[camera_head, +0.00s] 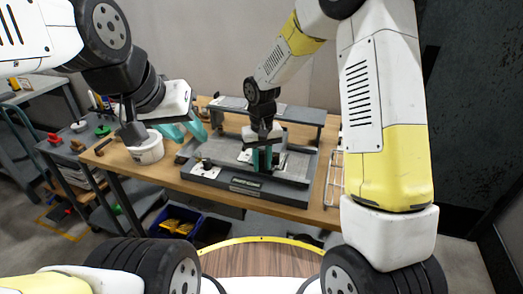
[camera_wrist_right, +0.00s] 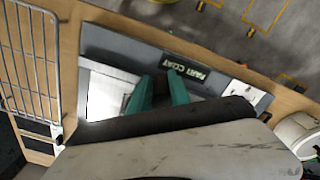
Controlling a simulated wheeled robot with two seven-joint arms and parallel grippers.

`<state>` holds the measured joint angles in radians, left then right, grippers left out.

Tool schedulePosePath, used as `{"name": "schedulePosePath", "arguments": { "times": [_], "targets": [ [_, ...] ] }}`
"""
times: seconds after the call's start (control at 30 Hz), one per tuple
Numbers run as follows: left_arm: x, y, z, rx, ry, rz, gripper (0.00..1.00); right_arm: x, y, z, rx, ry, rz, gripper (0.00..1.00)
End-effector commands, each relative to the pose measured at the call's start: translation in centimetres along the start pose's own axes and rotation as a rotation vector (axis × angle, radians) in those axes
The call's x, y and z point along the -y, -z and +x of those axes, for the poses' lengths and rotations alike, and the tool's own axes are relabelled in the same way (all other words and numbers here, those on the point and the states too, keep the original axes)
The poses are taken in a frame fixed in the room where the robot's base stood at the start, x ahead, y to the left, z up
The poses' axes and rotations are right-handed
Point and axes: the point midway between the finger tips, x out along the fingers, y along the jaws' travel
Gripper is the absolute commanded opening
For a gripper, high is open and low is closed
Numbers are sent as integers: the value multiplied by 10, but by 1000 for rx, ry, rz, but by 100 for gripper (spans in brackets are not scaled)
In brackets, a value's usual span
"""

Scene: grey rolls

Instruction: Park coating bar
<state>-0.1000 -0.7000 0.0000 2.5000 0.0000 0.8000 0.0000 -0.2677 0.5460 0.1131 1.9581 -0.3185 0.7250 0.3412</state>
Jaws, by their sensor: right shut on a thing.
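The grey coating station (camera_head: 248,184) stands on the wooden bench, with a flat bed and a raised rear bridge (camera_head: 290,115). My right gripper (camera_head: 262,163) is low over the middle of the bed, pointing down. Its teal fingers (camera_wrist_right: 158,92) are shut on a small dark piece, seemingly the coating bar, mostly hidden by the fingers and wrist. Whether it touches the bed cannot be told. White sheets (camera_wrist_right: 110,92) lie on the bed beside the fingers. My left gripper (camera_head: 184,132) is open and empty, its teal fingers apart near the white bucket (camera_head: 148,153).
The bench top (camera_head: 170,174) is clear along its front left edge. A wire rack (camera_head: 334,178) stands at its right end; it also shows in the right wrist view (camera_wrist_right: 32,65). A grey cart (camera_head: 85,148) with small tools stands left. Blue bins (camera_head: 175,222) sit below.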

Motion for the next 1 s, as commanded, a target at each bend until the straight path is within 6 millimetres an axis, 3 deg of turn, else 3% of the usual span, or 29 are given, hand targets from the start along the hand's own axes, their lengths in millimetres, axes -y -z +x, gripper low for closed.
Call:
{"name": "schedulePosePath", "arguments": {
  "times": [0.77,0.87,1.0],
  "targets": [
    [0,0,0,0,0,0,36,5,0,-1,-4,6,-7,0],
    [0,0,0,0,0,0,36,-3,-4,-1,-3,5,-5,0],
    [0,0,0,0,0,0,36,-33,-22,-1,-2,3,1,0]
  ]
}}
